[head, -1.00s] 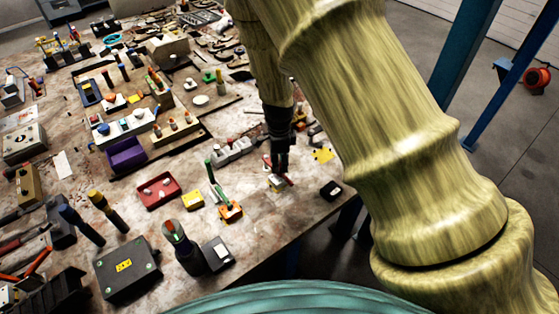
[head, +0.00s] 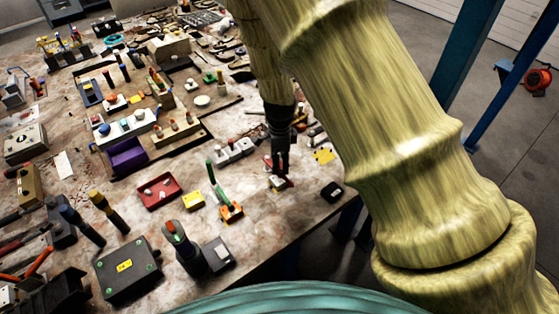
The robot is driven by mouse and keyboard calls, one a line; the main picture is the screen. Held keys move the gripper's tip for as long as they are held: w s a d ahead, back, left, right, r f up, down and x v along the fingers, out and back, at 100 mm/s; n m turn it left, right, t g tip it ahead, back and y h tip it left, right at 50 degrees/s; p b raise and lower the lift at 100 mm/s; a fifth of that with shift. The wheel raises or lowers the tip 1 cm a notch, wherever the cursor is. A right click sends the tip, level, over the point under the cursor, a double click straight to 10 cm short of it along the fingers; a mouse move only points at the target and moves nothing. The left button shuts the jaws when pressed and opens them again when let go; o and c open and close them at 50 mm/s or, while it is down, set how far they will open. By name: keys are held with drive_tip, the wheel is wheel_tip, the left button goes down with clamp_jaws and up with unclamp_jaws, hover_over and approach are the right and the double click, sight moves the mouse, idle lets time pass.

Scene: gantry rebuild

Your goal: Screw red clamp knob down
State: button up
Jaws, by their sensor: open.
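My gripper (head: 280,170) points down over the right part of the workbench, close to the front right edge. It is open, though the fingers look small and dark here. Directly below and between the fingertips is a small pale block with red parts (head: 277,183), which may be the clamp with the red knob. The fingers partly hide it, so I cannot tell whether they touch the knob. An orange clamp with a green handle (head: 231,212) stands to the left of the gripper.
A yellow block (head: 193,200), a red tray (head: 159,191) and a black box (head: 128,270) lie to the left. A small black block (head: 332,192) sits near the bench edge at right. A yellow piece (head: 323,157) lies behind it. Bare bench (head: 290,215) shows in front of the gripper.

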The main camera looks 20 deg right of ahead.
drive_tip(key=shift+a+r, duration=0.1)
drive_tip(key=shift+r, duration=3.5)
